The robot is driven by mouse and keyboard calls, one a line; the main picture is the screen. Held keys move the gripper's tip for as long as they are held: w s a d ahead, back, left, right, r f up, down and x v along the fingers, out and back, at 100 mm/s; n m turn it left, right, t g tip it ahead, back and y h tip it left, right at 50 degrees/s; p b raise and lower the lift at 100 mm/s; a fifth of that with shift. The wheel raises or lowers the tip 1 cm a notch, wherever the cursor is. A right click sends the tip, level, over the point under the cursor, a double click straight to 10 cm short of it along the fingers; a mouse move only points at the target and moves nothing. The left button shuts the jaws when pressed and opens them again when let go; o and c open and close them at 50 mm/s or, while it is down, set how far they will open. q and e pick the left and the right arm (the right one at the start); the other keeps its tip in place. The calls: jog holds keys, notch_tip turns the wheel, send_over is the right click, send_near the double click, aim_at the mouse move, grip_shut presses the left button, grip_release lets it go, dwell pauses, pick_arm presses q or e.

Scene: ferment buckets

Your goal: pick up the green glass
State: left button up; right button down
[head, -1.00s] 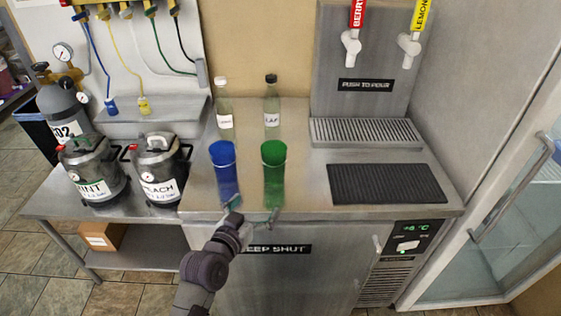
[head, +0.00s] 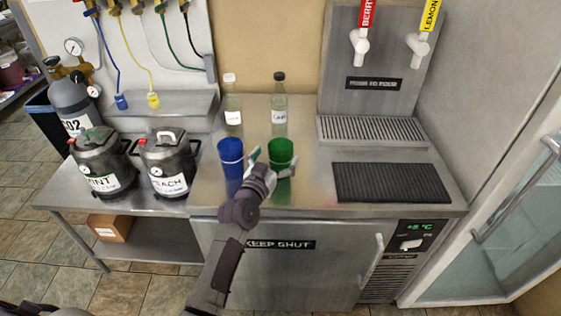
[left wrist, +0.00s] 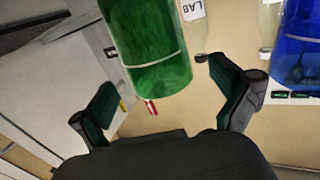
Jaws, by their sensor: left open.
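The green glass (head: 281,150) stands upright on the steel counter, right of the blue glass (head: 230,158). In the left wrist view, the green glass (left wrist: 148,45) reaches between the tips of the two spread fingers (left wrist: 160,80), with gaps on both sides. The blue glass (left wrist: 300,45) is at that view's right edge. My right gripper is not in view.
Two labelled bottles, one white-capped (head: 232,105) and one black-capped (head: 280,105), stand behind the glasses. A black ribbed mat (head: 390,183) and a drip grate (head: 372,130) lie to the right. Kegs (head: 168,165) stand left. The counter between glass and mat is clear.

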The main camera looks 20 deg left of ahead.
aim_at(285, 142)
pick_arm(q)
jog(key=w, duration=0.3)
jog(key=shift+w+d, duration=0.1)
jog(key=shift+d, duration=0.05)
jog(key=c, duration=1.6)
jog(key=shift+c, duration=0.8)
